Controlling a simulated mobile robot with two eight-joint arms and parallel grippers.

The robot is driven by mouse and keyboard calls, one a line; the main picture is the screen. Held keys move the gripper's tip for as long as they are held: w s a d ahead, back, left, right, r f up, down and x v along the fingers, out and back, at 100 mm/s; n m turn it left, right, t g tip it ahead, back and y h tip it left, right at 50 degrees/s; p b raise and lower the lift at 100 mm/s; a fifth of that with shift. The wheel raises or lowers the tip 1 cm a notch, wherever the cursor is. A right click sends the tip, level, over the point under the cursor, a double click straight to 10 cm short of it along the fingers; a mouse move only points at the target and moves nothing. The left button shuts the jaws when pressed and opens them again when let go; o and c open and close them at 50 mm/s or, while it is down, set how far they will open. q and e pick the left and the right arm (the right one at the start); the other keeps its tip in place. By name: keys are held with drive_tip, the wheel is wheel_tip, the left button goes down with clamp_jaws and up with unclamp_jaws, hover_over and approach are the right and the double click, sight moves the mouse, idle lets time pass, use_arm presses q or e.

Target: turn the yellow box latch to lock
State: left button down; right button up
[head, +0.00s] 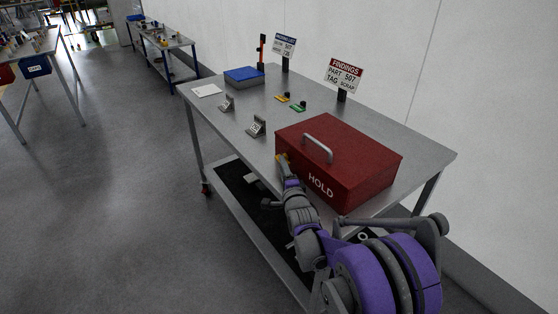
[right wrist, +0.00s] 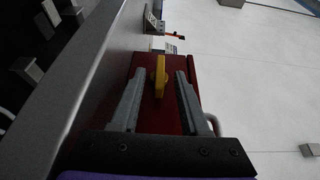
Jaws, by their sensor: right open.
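A red box marked HOLD (head: 345,160) with a grey lid handle (head: 317,147) stands on the near part of the metal table. Its yellow latch (right wrist: 159,76) shows in the right wrist view, between the two fingers. In the head view only a small bit of yellow shows at the box's left side. My right gripper (right wrist: 157,82) is open, with a finger on each side of the latch and a gap to each. I cannot tell whether the fingertips touch the box. In the head view my right gripper (head: 283,166) is at the box's left side. My left gripper is not in view.
The metal table (head: 225,122) also bears a blue box (head: 244,76), a white sheet (head: 206,91), small tagged stands (head: 257,126) and a red FINDINGS sign (head: 344,75). A white wall is behind. The floor at left is clear up to other tables.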

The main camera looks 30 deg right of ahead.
drive_tip(key=shift+x, duration=2.25)
drive_tip(key=shift+a, duration=0.1)
drive_tip(key=shift+c, duration=0.3)
clamp_jaws()
